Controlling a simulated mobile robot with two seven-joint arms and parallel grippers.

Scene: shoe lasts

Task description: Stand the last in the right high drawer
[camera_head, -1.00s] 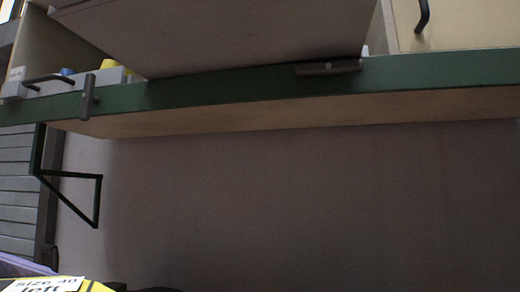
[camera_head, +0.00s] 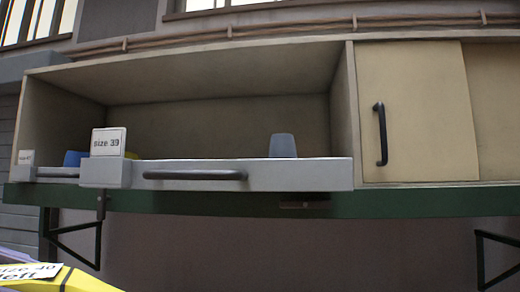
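A grey drawer front (camera_head: 270,175) with a dark bar handle and a "size 39" label (camera_head: 109,142) sits low in the open cabinet bay. A smaller grey drawer front (camera_head: 52,174) with a partly legible label is to its left. A pale blue tapered piece (camera_head: 283,146) shows above the right part of the wide front; its base is hidden. Blue (camera_head: 75,158) and yellow (camera_head: 101,153) pieces show behind the left fronts. A yellow thing (camera_head: 85,281) with a "size 40 left" label is cut off at bottom left; I cannot tell its full shape. Neither gripper is in view.
A beige sliding door (camera_head: 420,115) with a black handle closes the cabinet's right side. A green beam (camera_head: 400,204) runs under the cabinet, with black brackets (camera_head: 75,240) below. The space under the beam looks clear.

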